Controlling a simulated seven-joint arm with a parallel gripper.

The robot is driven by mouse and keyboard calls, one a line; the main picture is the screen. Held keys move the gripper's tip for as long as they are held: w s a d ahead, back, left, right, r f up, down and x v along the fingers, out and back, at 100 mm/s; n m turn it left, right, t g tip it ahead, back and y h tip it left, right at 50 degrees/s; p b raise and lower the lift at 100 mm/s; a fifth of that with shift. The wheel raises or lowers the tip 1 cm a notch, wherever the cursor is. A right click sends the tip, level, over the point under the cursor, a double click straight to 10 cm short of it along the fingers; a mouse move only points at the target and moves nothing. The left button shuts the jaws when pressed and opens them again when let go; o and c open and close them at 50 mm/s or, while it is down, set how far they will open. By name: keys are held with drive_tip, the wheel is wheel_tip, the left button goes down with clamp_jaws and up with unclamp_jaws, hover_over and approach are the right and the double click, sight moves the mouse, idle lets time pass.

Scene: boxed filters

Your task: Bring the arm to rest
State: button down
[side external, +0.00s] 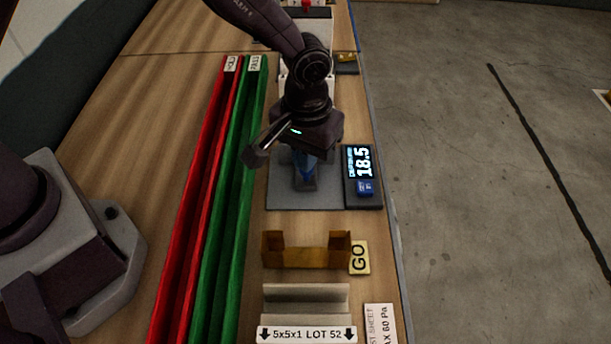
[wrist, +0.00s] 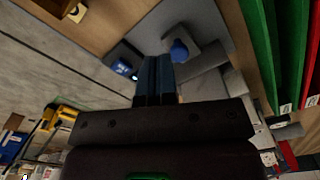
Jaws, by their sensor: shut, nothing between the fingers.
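My gripper (side external: 305,172) hangs pointing down over the grey mat (side external: 285,200) in the side external view. In the wrist view its two dark blue fingers (wrist: 157,62) lie together with nothing between them. Beyond the fingertips, a small blue rounded piece (wrist: 180,50) shows on a grey block on the mat. In the side external view my gripper and wrist largely cover that spot, so I cannot tell how far apart they are.
A gauge with a lit display reading 18.5 (side external: 364,160) stands right of the mat. Green (side external: 231,210) and red (side external: 195,210) channels run along the left. An amber holder (side external: 306,257) by a GO card (side external: 359,257) and a beige rack (side external: 305,297) stand in front. Bare wood lies further left (side external: 140,130).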

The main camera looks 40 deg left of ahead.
drive_tip(key=s+a+r+m+t, duration=0.1)
drive_tip(key=s+a+r+t, duration=0.1)
drive_tip(key=s+a+r, duration=0.6)
drive_tip(key=s+a+r+m+t, duration=0.2)
drive_tip(key=s+a+r, duration=0.7)
drive_tip(key=r, duration=0.7)
drive_tip(key=shift+s+a+r+t, duration=0.3)
drive_tip(key=shift+s+t, duration=0.1)
drive_tip(key=shift+t, duration=0.4)
